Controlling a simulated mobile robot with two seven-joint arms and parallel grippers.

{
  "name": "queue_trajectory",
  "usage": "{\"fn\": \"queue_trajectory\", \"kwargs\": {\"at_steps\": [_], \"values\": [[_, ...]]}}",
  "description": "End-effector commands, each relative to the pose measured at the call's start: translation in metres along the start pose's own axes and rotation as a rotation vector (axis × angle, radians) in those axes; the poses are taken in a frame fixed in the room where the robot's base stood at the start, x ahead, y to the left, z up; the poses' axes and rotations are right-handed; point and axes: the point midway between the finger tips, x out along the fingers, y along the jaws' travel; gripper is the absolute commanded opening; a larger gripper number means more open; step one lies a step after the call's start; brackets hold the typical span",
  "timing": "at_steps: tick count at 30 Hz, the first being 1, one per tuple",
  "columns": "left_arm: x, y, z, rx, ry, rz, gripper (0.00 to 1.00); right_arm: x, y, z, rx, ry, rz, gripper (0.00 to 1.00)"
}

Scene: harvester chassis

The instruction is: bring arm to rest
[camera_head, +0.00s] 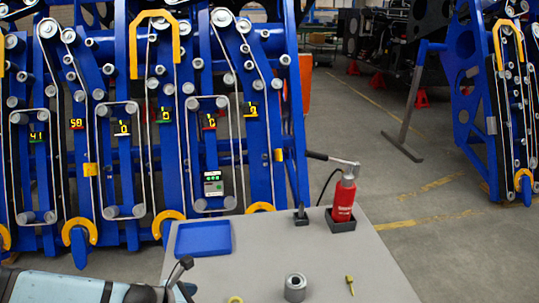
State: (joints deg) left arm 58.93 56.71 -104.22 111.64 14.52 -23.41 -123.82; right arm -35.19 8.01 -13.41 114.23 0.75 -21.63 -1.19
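A light blue and black arm, apparently mine, comes in from the left along the bottom edge. At its end are dark parts that look like my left gripper (184,278), low at the near left corner of the grey table (352,262). Its fingers are partly cut off by the frame edge, and I cannot tell how far apart they are. I see nothing clearly held in it. My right gripper and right arm are not in view.
The table carries a blue tray (203,239), a red tool (343,201) in a dark holder, a grey metal cylinder (295,288), a yellow ring (235,300) and a small yellow piece (350,284). A blue frame (262,160) with belts stands behind. Floor is open at right.

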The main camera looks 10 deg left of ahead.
Motion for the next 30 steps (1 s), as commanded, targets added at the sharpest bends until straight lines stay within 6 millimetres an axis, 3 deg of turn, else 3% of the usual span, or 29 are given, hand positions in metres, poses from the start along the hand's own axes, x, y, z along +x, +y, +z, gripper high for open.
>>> {"fn": "queue_trajectory", "kwargs": {"at_steps": [5, 9, 15, 18, 23, 26, 30], "values": [[0.02, -0.06, 0.021, -0.233, -0.053, -0.101, 0.78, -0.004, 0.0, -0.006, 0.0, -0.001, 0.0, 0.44], [0.033, -0.122, 0.048, -0.569, -0.109, -0.217, 0.78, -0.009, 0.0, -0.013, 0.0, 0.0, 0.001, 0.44], [0.036, -0.184, 0.084, -1.11, -0.163, -0.365, 0.78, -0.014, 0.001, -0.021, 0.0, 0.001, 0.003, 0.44], [0.033, -0.199, 0.096, -1.402, -0.182, -0.424, 0.78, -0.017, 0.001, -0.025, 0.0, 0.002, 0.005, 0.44], [0.026, -0.202, 0.098, -1.888, -0.216, -0.488, 0.78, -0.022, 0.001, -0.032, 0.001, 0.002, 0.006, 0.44], [0.02, -0.193, 0.085, -2.197, -0.25, -0.505, 0.78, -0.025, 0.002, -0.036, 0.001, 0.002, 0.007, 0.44], [0.007, -0.174, 0.044, -2.632, -0.328, -0.491, 0.78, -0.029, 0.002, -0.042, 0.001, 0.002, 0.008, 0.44]]}}
